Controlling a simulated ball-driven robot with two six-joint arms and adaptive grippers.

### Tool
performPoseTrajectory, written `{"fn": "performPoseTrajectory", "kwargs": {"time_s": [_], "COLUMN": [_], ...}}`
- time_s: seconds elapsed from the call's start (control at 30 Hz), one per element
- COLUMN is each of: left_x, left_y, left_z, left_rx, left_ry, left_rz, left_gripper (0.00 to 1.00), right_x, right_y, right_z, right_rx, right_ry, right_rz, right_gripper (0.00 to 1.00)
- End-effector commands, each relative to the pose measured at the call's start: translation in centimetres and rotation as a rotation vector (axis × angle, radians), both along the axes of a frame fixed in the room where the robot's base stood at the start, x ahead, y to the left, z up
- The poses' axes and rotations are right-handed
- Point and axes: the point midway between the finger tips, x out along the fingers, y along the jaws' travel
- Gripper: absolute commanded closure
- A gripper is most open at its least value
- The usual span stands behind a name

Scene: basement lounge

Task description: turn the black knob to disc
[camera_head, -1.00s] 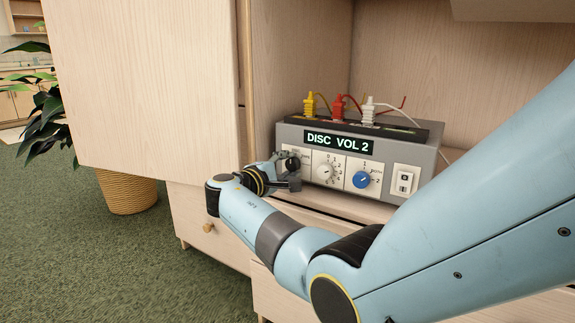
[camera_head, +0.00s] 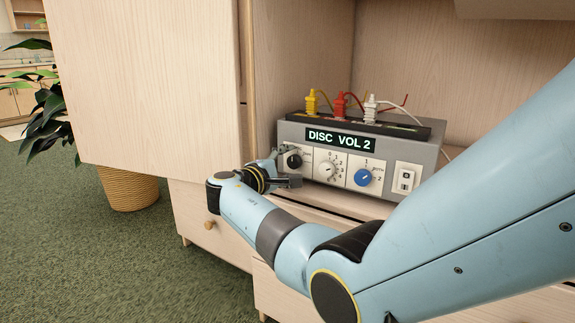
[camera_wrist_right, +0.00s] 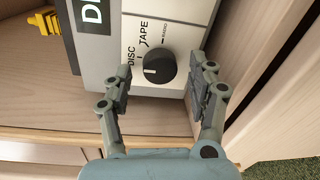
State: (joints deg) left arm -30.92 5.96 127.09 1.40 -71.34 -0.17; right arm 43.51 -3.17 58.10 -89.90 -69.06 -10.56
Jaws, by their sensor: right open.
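The grey device (camera_head: 436,161) stands on the cabinet shelf, and its display (camera_head: 340,139) reads "DISC VOL 2". The black knob (camera_head: 294,161) is at the left of its front panel. In the right wrist view the black knob (camera_wrist_right: 158,69) has a white mark on its left side, towards the "DISC" label; "TAPE" and "RADIO" are printed further round. My right gripper (camera_head: 284,171) is open in front of the panel. In the right wrist view its fingers (camera_wrist_right: 161,88) are on either side of the knob, with a gap on both sides. My left gripper is not in view.
A white knob (camera_head: 327,170), a blue knob (camera_head: 362,177) and a switch (camera_head: 406,180) sit right of the black knob. Yellow, red and white plugs (camera_head: 341,105) stand on top. A cabinet door (camera_head: 145,85) hangs open at left, beside a potted plant (camera_head: 130,189).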

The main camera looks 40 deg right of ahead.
Motion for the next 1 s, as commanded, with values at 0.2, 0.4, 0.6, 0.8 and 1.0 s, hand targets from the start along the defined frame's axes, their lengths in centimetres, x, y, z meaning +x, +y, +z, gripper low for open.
{"fn": "performPoseTrajectory", "kwargs": {"time_s": [0.2, 0.4, 0.6, 0.8, 1.0], "left_x": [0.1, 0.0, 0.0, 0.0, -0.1], "left_y": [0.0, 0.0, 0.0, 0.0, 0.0], "left_z": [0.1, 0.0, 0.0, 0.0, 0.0], "left_rx": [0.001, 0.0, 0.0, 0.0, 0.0], "left_ry": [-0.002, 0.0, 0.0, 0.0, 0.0], "left_rz": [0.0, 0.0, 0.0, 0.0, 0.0], "left_gripper": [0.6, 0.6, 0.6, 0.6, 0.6], "right_x": [-0.7, -2.0, -2.8, -2.8, -2.8], "right_y": [1.8, 5.1, 6.8, 7.0, 7.0], "right_z": [-0.1, 0.2, 0.4, 0.4, 0.4], "right_rx": [0.003, 0.004, 0.001, 0.0, 0.0], "right_ry": [0.001, 0.0, 0.001, 0.001, 0.001], "right_rz": [0.002, 0.002, 0.001, 0.001, 0.001], "right_gripper": [0.42, 0.42, 0.42, 0.42, 0.42]}}
